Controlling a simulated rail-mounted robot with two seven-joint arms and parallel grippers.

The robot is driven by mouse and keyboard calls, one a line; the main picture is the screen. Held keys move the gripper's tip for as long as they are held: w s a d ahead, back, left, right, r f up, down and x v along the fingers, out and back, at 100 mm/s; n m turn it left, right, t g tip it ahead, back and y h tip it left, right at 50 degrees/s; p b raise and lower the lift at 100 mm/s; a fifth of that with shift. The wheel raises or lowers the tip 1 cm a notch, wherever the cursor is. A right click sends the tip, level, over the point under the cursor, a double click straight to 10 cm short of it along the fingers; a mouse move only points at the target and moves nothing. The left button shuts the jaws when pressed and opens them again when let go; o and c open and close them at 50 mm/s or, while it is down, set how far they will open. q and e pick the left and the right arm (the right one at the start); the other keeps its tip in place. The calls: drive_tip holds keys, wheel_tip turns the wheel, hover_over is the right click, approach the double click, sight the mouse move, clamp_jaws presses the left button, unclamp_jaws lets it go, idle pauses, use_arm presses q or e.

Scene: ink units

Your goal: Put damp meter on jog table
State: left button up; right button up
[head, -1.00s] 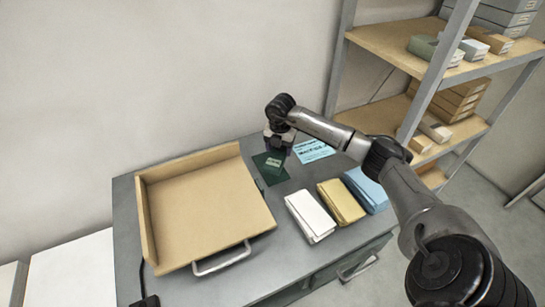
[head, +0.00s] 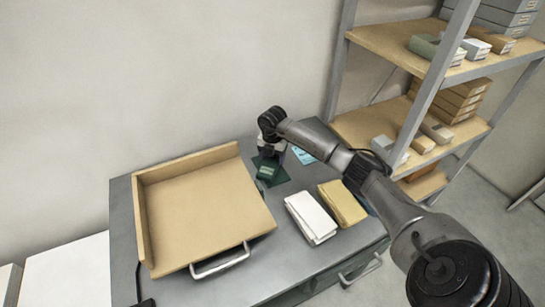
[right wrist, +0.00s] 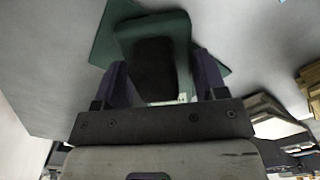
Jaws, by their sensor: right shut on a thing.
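The damp meter, a green block with a dark face (right wrist: 152,66), is between the fingers of my right gripper (right wrist: 162,72) in the right wrist view. In the head view the meter (head: 266,171) shows as a small green piece under my right gripper (head: 270,157), which is shut on it. A dark green mat (head: 275,182) lies beneath; I cannot tell whether the meter touches it. The jog table, a tan tilted tray (head: 205,205) with raised walls at left and back and a metal handle, stands just left of the gripper. My left gripper is not in view.
A white stack (head: 311,217) and a yellow stack (head: 343,203) lie at the right of the grey bench (head: 270,255). A light blue card (head: 303,156) is partly hidden by my arm. A shelf rack (head: 425,110) with boxes stands at the right.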

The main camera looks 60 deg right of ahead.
drive_tip(key=o, duration=0.9)
drive_tip(key=shift+o, duration=0.7)
wheel_tip(320, 180, up, 11)
drive_tip(key=p, duration=0.2)
drive_tip(key=shift+r+p, duration=0.1)
drive_tip(key=shift+p, duration=0.2)
drive_tip(key=shift+r, duration=0.5)
